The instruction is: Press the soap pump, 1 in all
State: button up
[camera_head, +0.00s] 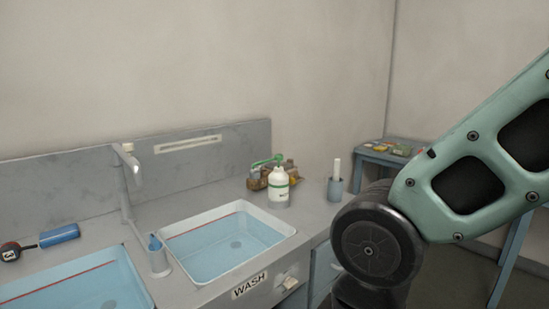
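A white bottle (279,187) with a green pump head and green bands stands upright on the grey counter, behind the right basin. A smaller grey dispenser (158,260) with a blue top stands between the two basins. I cannot tell for sure which of them is the soap pump; both have a pump-like top. My arm reaches in from the right side of the picture, with a dark round joint in front of the counter's right end. My gripper is out of view, and nothing shows touching either dispenser.
Two water-filled basins, a right one (200,217) and a left one (50,291), are set in the counter. A tap (126,180) rises behind them. A blue table (375,157) stands behind my arm.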

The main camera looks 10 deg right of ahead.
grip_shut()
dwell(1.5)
